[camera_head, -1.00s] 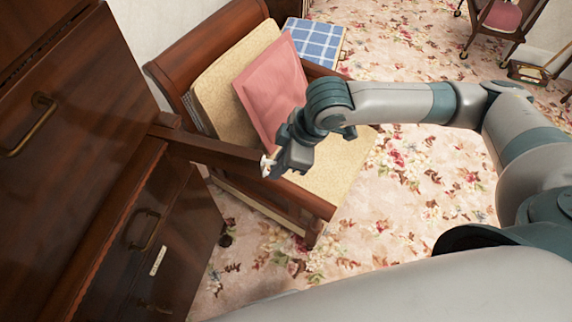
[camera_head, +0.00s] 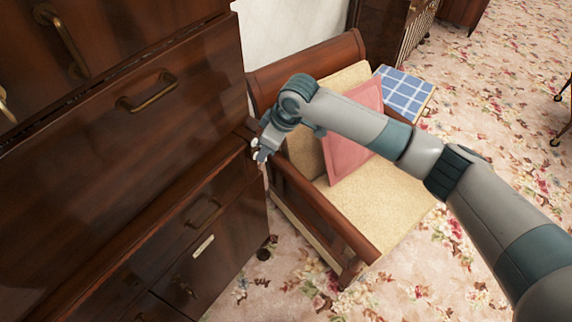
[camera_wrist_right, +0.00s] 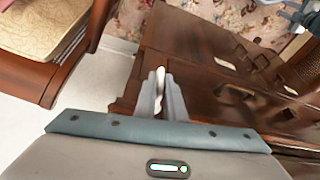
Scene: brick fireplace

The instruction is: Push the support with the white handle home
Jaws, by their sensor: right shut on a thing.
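The support (camera_head: 244,131) is a dark wooden bar at the right front edge of the wooden bureau (camera_head: 150,150). Only a short end of it shows past the bureau's edge in the head view. Its small white handle (camera_head: 255,143) is at that end, partly hidden by the gripper. My right gripper (camera_head: 263,153) is shut on the white handle. In the right wrist view, the fingers (camera_wrist_right: 162,98) close around the pale handle (camera_wrist_right: 161,84), close to the bureau. I cannot tell whether the support's end is flush. My left gripper is in neither view.
A wooden armchair (camera_head: 317,210) with a pink cushion (camera_head: 352,150) stands just right of the bureau, beneath my right arm. A blue checked stool (camera_head: 403,92) is behind it. The floral carpet (camera_head: 480,235) is open to the right.

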